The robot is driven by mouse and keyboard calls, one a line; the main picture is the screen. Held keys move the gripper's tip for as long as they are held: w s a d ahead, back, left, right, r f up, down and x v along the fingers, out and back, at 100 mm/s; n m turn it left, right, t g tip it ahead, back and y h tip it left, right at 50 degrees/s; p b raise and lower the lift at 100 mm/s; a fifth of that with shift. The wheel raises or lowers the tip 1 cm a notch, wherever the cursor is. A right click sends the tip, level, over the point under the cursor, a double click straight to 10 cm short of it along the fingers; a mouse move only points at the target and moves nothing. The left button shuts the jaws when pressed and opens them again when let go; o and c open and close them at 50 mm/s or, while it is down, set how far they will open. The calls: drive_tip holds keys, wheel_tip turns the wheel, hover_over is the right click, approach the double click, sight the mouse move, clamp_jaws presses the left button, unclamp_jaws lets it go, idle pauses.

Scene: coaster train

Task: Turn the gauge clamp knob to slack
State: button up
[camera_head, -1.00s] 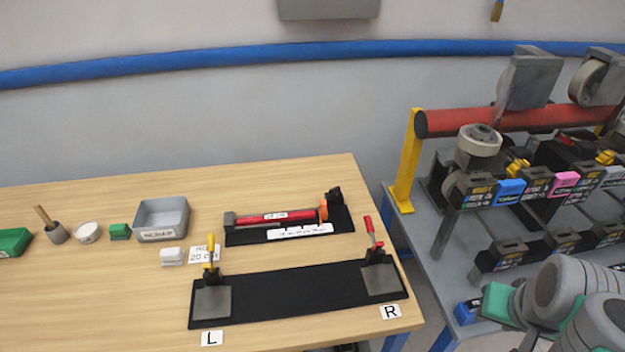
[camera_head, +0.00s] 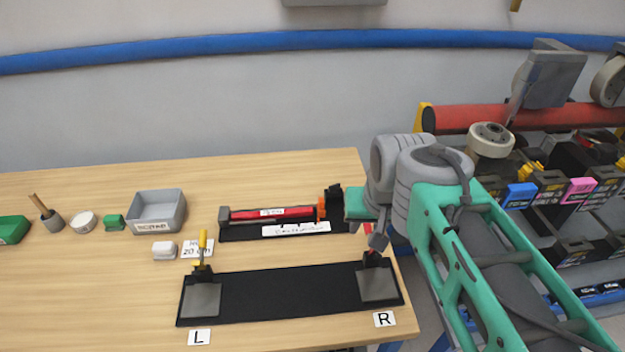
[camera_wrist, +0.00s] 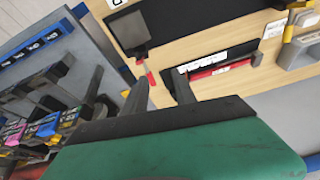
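The gauge is a red bar (camera_head: 285,213) on a black base (camera_head: 240,232) with a white label strip, on the table. An orange piece (camera_head: 321,208) and a black upright part (camera_head: 333,196) stand at its right end; I cannot tell which is the clamp knob or how it is set. In the wrist view the red bar (camera_wrist: 222,68) shows past my fingers, with its right end hidden. In the head view my gripper (camera_head: 377,241) is just right of the gauge, over the right toggle clamp.
A long black fixture (camera_head: 285,296) lies in front, with a yellow-handled clamp (camera_head: 202,245) at L and a red-handled clamp (camera_head: 368,232) at R. A scrap tray (camera_head: 156,212) is at the left. A rack with a red roller (camera_head: 470,117) stands right.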

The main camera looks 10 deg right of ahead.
drive_tip(key=w+r+m+g, duration=0.1)
drive_tip(key=w+r+m, duration=0.2)
drive_tip(key=w, duration=0.7)
drive_tip(key=m+g, duration=0.3)
drive_tip(key=m, duration=0.7)
hover_over(334, 185)
wheel_tip(334, 185, down, 14)
drive_tip(key=shift+w+d+r, duration=0.1)
wheel_tip(334, 185, down, 8)
drive_tip(key=shift+r+p, duration=0.15)
drive_tip(key=shift+p, duration=0.95)
drive_tip(key=shift+c, duration=0.5)
clamp_jaws()
